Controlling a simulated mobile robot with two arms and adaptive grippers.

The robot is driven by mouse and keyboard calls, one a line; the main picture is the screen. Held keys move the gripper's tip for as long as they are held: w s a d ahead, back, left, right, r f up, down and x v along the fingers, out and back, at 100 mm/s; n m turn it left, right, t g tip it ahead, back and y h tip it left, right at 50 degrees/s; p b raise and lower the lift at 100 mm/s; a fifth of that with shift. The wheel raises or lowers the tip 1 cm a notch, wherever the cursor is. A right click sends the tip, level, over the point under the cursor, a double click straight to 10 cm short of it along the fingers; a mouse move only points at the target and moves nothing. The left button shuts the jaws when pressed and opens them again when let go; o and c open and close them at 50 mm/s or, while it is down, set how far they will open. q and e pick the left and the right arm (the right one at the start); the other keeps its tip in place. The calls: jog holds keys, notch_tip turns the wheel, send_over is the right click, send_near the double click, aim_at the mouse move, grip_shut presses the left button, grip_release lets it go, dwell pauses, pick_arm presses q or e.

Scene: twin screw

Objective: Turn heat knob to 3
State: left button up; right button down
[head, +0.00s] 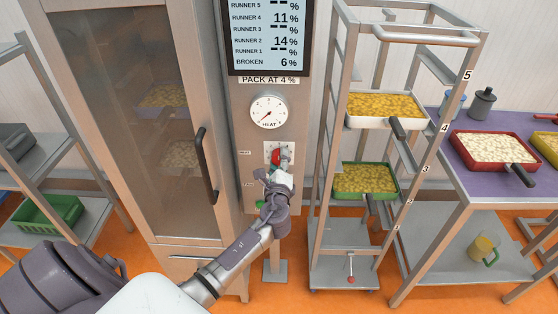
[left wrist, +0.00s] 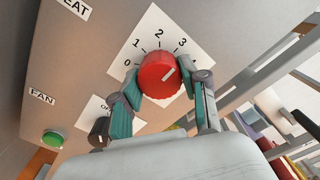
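The red heat knob (left wrist: 160,75) sits on a white dial plate with the numbers 0, 1, 2 and 3 showing. Its white pointer line aims to the upper right, near the 3 and slightly clockwise of it. The knob also shows small in the head view (head: 276,157), partly covered by my gripper. My left gripper (left wrist: 159,78) has its teal fingers on both sides of the knob, seemingly touching it. The right finger hides the plate's right part. In the head view my left gripper (head: 274,165) reaches up to the panel. My right gripper is not in view.
A round HEAT gauge (head: 268,112) is above the knob, its needle toward the lower left. A black switch (left wrist: 99,131) and a green button (left wrist: 53,139) are near my left gripper. A rack with trays (head: 385,107) stands right of the panel; a glass-door cabinet (head: 130,80) stands left.

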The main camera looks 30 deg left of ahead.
pick_arm(q)
jog(key=o, duration=0.4)
jog(key=shift+c, duration=0.2)
jog(key=v, duration=1.2)
jog(key=shift+f, duration=0.1)
jog(key=s+d+f+n+g+h, duration=0.1)
jog(key=s+f+n+g+h, duration=0.2)
jog(key=f, duration=0.8)
jog(key=s+d+f+g+h, duration=0.15)
jog(key=s+f, duration=0.35)
jog(key=f, duration=0.7)
jog(key=s+d+f+n+g+h, duration=0.2)
jog(key=s+f+g, duration=0.15)
jog(key=f, duration=0.75)
jog(key=s+d+f+n+g+h, duration=0.1)
jog(key=s+f, duration=0.4)
jog(key=s, duration=0.5)
jog(key=s+d+f+n+g, duration=0.1)
jog(key=s+f+n+g, duration=0.2)
jog(key=s+f+n, duration=0.3)
jog(key=s+d+f+n+g+h, duration=0.1)
jog(key=s+f+n, duration=0.3)
jog(key=s, duration=1.1)
notch_tip(320, 180, down, 2)
jog(key=shift+d+f+g+h, duration=0.15)
jog(key=shift+g+h, duration=0.2)
jog(key=shift+g, duration=0.35)
